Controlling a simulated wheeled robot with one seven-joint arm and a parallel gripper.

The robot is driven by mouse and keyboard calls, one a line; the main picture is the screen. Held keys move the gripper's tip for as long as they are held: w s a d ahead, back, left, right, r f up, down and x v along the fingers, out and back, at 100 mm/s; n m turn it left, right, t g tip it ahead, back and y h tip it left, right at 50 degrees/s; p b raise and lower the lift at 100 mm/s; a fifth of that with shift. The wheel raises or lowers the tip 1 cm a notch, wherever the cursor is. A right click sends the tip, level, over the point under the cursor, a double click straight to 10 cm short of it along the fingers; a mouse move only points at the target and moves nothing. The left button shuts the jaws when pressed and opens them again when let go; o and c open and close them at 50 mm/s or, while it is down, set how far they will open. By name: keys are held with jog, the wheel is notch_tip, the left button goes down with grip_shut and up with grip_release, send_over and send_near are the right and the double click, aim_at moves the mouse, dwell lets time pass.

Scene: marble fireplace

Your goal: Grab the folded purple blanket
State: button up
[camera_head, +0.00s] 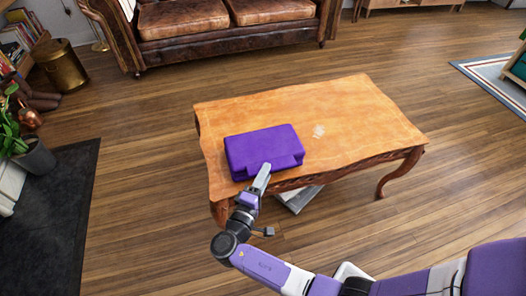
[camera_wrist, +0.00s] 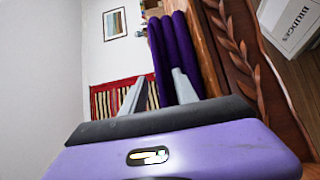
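The folded purple blanket (camera_head: 262,146) lies on the near left part of the wooden table (camera_head: 350,115). In the wrist view the blanket (camera_wrist: 172,45) shows as stacked purple folds beyond the fingers. My gripper (camera_head: 263,174) is at the blanket's near edge, its finger overlapping that edge in the head view. In the wrist view my gripper (camera_wrist: 158,82) has its two fingers apart. The right finger overlaps the folds, and the left finger stands to the left of them. Nothing is held. Whether a finger touches the blanket I cannot tell.
A carved table edge (camera_wrist: 240,60) runs close by the right finger in the wrist view. White books (camera_head: 298,198) lie below the table. A brown leather sofa (camera_head: 220,22) stands behind. A potted plant (camera_head: 35,158) is at left. Floor right of the table is clear.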

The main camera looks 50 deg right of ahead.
jog(key=shift+w+d, duration=0.1)
jog(key=shift+d, duration=0.35)
grip_shut()
dwell(1.1)
